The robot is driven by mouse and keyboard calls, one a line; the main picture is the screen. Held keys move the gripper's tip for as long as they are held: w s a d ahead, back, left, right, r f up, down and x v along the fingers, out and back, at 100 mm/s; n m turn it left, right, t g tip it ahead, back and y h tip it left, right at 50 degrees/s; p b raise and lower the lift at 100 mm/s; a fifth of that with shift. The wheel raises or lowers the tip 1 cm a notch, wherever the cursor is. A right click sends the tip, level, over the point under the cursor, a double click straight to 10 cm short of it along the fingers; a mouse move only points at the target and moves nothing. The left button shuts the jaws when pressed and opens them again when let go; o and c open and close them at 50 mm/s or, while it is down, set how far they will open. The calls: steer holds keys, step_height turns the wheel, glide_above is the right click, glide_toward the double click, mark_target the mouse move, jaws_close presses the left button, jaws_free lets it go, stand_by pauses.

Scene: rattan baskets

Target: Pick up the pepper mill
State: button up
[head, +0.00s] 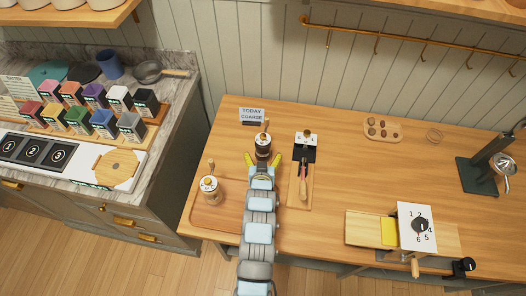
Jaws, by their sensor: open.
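A small dark mill with a pale, brownish top and a thin crank (263,141) stands upright on the wooden table. A similar, paler mill (209,185) with a knob and crank stands on the left of the table. I cannot tell from their looks which one is the pepper mill. My gripper (263,157) is open, with its yellow fingertips spread just in front of the dark mill, to its left and right. The dark mill's lower part is close to the gripper, and I cannot tell whether they touch.
A "TODAY COARSE" sign (252,115) stands behind the dark mill. A wooden board (299,200) with a red-and-metal handled tool is close on the right. A white numbered dial box (418,228) stands further right.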

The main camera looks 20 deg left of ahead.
steer(key=shift+x, duration=2.65)
steer(key=shift+r, duration=0.1)
steer(key=c, duration=1.3)
steer(key=shift+c, duration=0.3)
steer(key=shift+r, duration=0.1)
